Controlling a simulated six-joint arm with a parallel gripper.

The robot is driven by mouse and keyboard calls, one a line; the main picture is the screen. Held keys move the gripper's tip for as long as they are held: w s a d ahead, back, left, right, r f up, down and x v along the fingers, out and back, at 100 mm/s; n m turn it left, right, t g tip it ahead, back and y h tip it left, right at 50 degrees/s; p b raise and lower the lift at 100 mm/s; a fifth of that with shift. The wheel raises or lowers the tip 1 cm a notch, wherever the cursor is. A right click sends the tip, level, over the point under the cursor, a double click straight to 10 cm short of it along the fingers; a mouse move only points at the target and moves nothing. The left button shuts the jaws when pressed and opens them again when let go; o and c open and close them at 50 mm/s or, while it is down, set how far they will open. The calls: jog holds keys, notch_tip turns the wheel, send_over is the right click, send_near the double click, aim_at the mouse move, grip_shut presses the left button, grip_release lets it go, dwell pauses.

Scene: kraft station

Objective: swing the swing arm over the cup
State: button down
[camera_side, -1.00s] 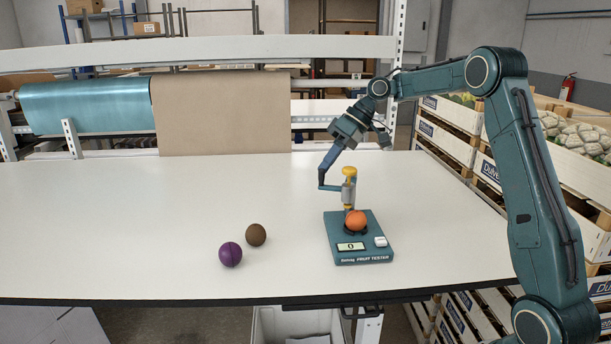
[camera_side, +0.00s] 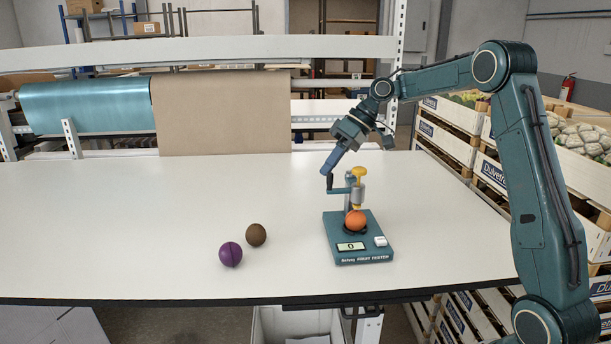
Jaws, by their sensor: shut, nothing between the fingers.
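The fruit tester (camera_side: 341,257) stands on the white table with an orange fruit (camera_side: 356,220) in its cup (camera_side: 346,228). The fruit hides most of the cup. The blue swing arm (camera_side: 341,191) has a dark upright handle (camera_side: 330,183) at its left end. At its right end is a grey plunger with a yellow knob (camera_side: 359,172), which appears right above the fruit. My gripper (camera_side: 326,171) is shut and empty, pointing down and left. Its tips are at the top of the handle; I cannot tell if they touch it.
A purple ball (camera_side: 231,254) and a brown ball (camera_side: 256,235) lie on the table (camera_side: 120,220) left of the tester. A brown paper roll (camera_side: 221,115) and a teal roll (camera_side: 85,107) hang behind. Crates (camera_side: 447,138) stand at the right. The table's left is clear.

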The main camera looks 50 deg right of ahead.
jog(key=shift+r, duration=0.1)
jog(key=s+d, duration=0.6)
jog(key=d, duration=0.5)
jog(key=shift+s+r, duration=0.25)
jog(key=shift+r, duration=0.1)
